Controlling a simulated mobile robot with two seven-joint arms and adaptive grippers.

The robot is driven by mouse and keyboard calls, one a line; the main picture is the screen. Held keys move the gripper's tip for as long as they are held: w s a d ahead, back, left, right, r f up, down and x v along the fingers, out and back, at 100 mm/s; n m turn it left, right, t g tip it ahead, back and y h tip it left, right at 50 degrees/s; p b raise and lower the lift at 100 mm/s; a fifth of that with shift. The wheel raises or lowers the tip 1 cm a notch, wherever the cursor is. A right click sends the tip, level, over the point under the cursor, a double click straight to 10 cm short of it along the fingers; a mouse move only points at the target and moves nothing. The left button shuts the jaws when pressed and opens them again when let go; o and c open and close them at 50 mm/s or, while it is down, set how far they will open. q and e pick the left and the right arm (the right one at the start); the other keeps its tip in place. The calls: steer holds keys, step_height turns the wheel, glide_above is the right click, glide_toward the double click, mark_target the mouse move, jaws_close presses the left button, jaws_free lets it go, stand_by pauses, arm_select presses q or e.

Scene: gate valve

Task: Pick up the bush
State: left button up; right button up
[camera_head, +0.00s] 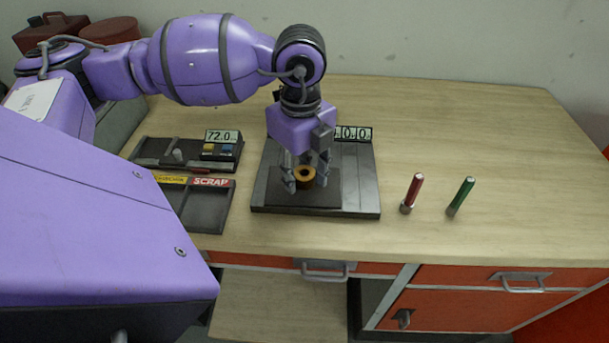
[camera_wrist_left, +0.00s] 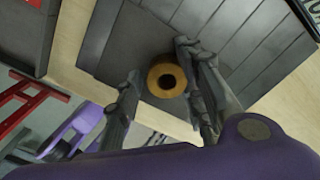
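The bush, a short bronze ring with a dark hole (camera_head: 306,174), stands on the dark plate of a grey scale-like device (camera_head: 361,190). It also shows in the left wrist view as a brass ring (camera_wrist_left: 166,80). My left gripper (camera_head: 307,180) points down over the bush, its fingers apart on either side of it. In the left wrist view the fingers (camera_wrist_left: 158,88) stand apart with the bush between their tips; the right finger looks close to it, and I cannot tell if it touches. My right gripper is not in view.
Left of the device are a gauge with a 72.0 display (camera_head: 222,137) and a tray labelled SCRAP (camera_head: 205,207). The right of the wooden bench (camera_head: 530,170) is clear.

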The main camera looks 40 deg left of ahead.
arm_select(q)
jaws_close()
steer(key=shift+r, duration=0.15)
